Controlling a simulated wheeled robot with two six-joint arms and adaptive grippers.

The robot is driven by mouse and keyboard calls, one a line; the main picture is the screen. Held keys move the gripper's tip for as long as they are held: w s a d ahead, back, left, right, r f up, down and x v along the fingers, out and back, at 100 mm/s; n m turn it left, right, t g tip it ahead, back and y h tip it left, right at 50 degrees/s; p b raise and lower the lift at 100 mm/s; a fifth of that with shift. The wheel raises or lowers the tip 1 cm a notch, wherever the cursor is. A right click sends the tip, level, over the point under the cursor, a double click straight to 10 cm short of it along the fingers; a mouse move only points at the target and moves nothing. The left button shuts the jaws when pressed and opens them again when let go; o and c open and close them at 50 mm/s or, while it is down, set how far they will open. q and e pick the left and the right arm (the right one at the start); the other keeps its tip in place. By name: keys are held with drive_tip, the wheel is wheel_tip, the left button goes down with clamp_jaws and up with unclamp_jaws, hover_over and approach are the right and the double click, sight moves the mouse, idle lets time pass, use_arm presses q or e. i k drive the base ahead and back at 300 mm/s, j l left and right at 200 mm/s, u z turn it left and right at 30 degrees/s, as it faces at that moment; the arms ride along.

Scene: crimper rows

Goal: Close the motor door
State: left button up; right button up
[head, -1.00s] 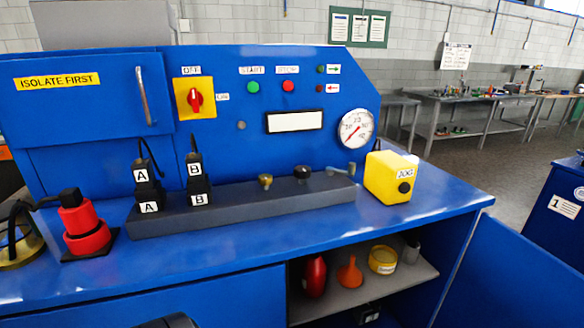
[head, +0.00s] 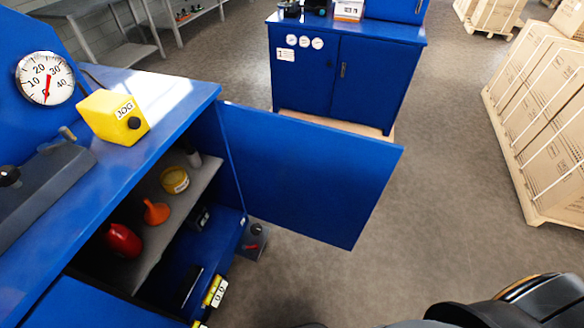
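A blue cabinet door (head: 305,180) stands wide open in the head view. It is hinged at the right end of the blue machine bench (head: 165,95) and swings out to the right over the floor. The cabinet interior behind it is exposed. I cannot tell from any label whether this is the motor door. No gripper fingers show. A dark rounded part at the bottom right, probably mine, is apart from the door in the picture.
The cabinet shelf (head: 190,195) holds a red container (head: 124,240), an orange funnel (head: 156,212) and a yellow tin (head: 174,180). Another blue cabinet (head: 340,70) stands behind the door. Strapped cartons (head: 545,110) are at right. Floor between is clear.

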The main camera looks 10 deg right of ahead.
sight(324, 184)
drive_tip(key=i+l+u, duration=0.2)
drive_tip(key=l+u, duration=0.2)
drive_tip(key=l, duration=0.15)
drive_tip(key=i+l+u, duration=0.15)
drive_tip(key=l+u, duration=0.25)
drive_tip(key=l, duration=0.2)
drive_tip(key=l+u, duration=0.4)
drive_tip(key=l, duration=0.25)
drive_tip(key=l+u, duration=0.4)
drive_tip(key=l, duration=0.25)
drive_tip(key=k+l+u, duration=0.15)
drive_tip(key=l+u, duration=0.25)
drive_tip(key=l, duration=0.2)
drive_tip(key=k+l+u, duration=0.35)
drive_tip(key=l, duration=0.25)
drive_tip(key=i, duration=0.1)
